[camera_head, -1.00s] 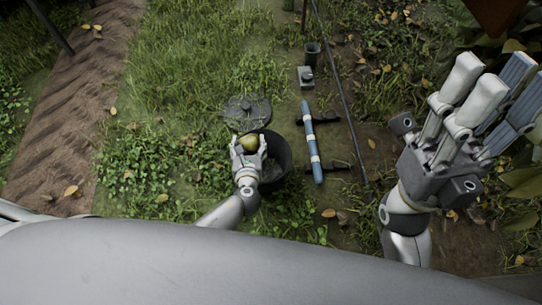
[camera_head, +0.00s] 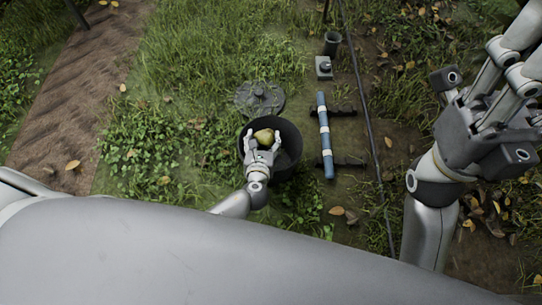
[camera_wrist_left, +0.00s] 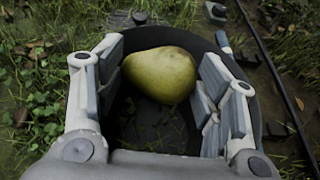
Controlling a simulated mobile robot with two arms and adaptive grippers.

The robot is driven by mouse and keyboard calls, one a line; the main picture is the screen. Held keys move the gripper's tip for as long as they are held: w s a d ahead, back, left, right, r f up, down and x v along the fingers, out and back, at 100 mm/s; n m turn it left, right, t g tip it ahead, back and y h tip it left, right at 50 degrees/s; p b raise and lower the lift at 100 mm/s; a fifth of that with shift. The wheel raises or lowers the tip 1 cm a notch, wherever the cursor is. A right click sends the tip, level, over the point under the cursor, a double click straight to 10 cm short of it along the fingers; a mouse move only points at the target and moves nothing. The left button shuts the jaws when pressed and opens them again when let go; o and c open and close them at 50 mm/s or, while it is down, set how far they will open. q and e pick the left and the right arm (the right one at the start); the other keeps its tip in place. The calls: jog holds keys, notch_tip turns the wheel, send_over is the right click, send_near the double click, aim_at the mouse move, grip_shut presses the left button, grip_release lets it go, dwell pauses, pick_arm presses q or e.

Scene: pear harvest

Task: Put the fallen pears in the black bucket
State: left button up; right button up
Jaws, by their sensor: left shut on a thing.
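A yellow-green pear (camera_head: 264,136) is held between the fingers of my left gripper (camera_head: 263,141). The pear also shows in the left wrist view (camera_wrist_left: 160,74), lying between the two sets of fingers of the left gripper (camera_wrist_left: 158,88). The black bucket (camera_head: 296,132) stands on the ground directly below the gripper and pear. In the wrist view the bucket's dark rim (camera_wrist_left: 250,75) surrounds the pear, and its visible floor holds some grass-like bits. My right gripper (camera_head: 510,75) is raised at the right, fingers spread and empty, partly cut off by the frame edge.
A round dark lid (camera_head: 260,98) lies behind the bucket. A blue and white tube (camera_head: 325,135) rests on dark supports to the right. A small grey box (camera_head: 323,68) and dark cup (camera_head: 332,43) stand farther back. A thin dark pipe (camera_head: 371,120) runs along the ground.

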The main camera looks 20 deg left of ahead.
pick_arm(q)
jog(key=shift+f, duration=0.1)
jog(key=o, duration=1.2)
jog(key=v, duration=1.2)
